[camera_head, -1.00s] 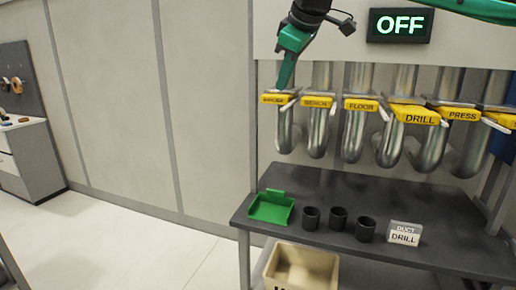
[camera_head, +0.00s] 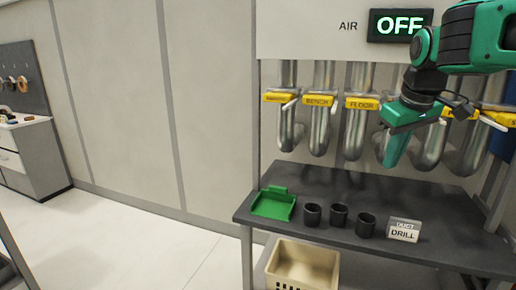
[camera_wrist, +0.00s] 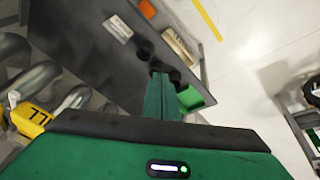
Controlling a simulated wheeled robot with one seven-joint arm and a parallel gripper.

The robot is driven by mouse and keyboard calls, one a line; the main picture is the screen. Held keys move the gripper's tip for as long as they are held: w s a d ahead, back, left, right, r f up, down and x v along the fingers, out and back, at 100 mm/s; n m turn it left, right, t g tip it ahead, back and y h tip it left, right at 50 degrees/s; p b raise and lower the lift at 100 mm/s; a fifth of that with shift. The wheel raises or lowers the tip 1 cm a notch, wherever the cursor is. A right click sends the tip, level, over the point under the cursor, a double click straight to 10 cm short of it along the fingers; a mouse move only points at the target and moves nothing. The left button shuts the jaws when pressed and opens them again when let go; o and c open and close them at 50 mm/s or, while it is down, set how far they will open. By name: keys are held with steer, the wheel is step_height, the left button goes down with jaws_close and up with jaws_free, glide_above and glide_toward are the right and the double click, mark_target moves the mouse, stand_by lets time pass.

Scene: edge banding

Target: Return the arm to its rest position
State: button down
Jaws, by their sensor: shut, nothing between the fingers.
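My gripper (camera_head: 391,158) is a green tapered tool on a green and black arm. It is shut and empty, in front of the metal pipes on the right in the head view. In the wrist view my gripper (camera_wrist: 160,80) points down toward the dark bench, its fingers together. The yellow-labelled pipes (camera_head: 320,125) hang above the bench. The DRILL and PRESS labels are partly hidden behind my arm in the head view.
A beige bin (camera_head: 304,264) stands below. A display (camera_head: 400,25) reads OFF.

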steer(key=s+d+f+m+g, duration=0.1)
steer(key=s+d+f+m, duration=0.2)
steer(key=s+f, duration=0.3)
steer(key=s+d+f+m+g, duration=0.1)
steer(key=s+d+f+m, duration=0.2)
steer(key=s+f, duration=0.4)
steer(key=s+d+f+m+g, duration=0.2)
steer(key=s+f, duration=0.5)
steer(key=s, duration=0.7)
steer(key=shift+s+d+m+y, duration=0.35)
steer(key=shift+d+m, duration=0.3)
steer(key=shift+m, duration=0.45)
steer(key=shift+w, duration=0.1)
steer(key=shift+w+f, duration=0.3)
steer(key=shift+w, duration=0.3)
